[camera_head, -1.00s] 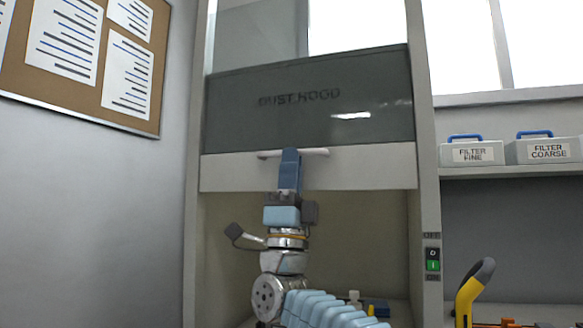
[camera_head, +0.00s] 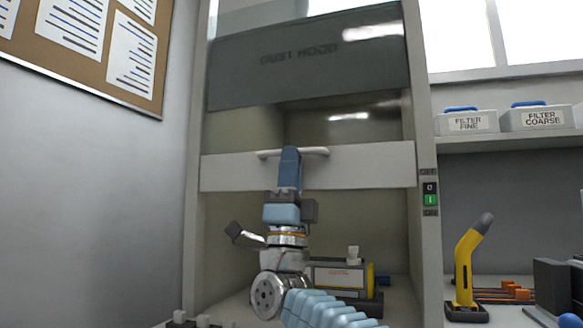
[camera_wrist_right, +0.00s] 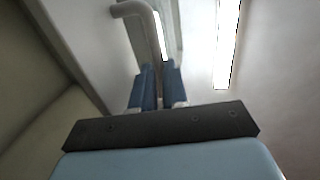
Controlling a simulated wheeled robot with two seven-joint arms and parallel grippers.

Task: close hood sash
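The dust hood (camera_head: 195,230) stands in the middle of the head view. The hood is open below the sash. A white sash handle (camera_head: 315,151) runs along the crossbar's top. My right gripper (camera_head: 290,153) is at the handle's middle. In the right wrist view the handle (camera_wrist_right: 130,9) runs down to the blue fingers (camera_wrist_right: 158,88), which look closed around it. My left gripper is not in view.
A yellow-black box with a label (camera_head: 340,275) sits inside the hood. A green-lit switch (camera_head: 430,194) is on the right post. Right of the hood are a yellow-handled tool (camera_head: 465,262) on the bench and filter boxes (camera_head: 465,122) on a shelf.

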